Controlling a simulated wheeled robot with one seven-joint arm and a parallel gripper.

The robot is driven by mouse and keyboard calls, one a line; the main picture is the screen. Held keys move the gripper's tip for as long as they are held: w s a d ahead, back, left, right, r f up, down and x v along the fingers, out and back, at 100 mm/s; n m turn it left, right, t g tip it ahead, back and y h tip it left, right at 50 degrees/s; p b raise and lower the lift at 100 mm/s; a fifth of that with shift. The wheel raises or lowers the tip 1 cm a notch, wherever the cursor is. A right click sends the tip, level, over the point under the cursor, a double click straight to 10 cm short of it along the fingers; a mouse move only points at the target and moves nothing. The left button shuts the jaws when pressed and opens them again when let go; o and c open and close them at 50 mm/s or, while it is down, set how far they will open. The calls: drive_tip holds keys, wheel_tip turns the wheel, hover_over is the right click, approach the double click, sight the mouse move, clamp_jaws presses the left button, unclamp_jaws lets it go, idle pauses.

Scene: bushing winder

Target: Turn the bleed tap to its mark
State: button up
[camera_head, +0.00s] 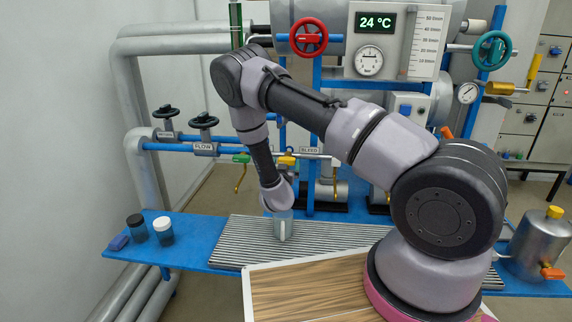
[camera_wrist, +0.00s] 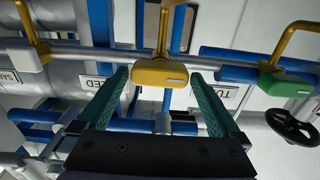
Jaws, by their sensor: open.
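The bleed tap is most likely the yellow-bodied tap (camera_wrist: 160,73) at the centre of the wrist view, with a yellow lever rising from it in that view. In the head view it is the yellow piece (camera_head: 287,160) by the BLEED label (camera_head: 309,150). My gripper (camera_wrist: 159,76) is open, its two green fingers framing the yellow body on either side with gaps. I cannot tell whether the body is between the fingertips or just beyond them. In the head view the fingers are hidden behind my wrist. I cannot make out the tap's mark.
A green tap (camera_wrist: 290,85) stands to the right in the wrist view, with a black handwheel (camera_wrist: 293,125) beyond it. A clear vessel (camera_head: 283,228) stands on the ribbed tray (camera_head: 240,245) below my wrist. Blue pipes run close behind the taps.

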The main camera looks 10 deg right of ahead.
drive_tip(key=shift+w+d, duration=0.1)
drive_tip(key=shift+w, duration=0.15)
drive_tip(key=c, duration=1.1)
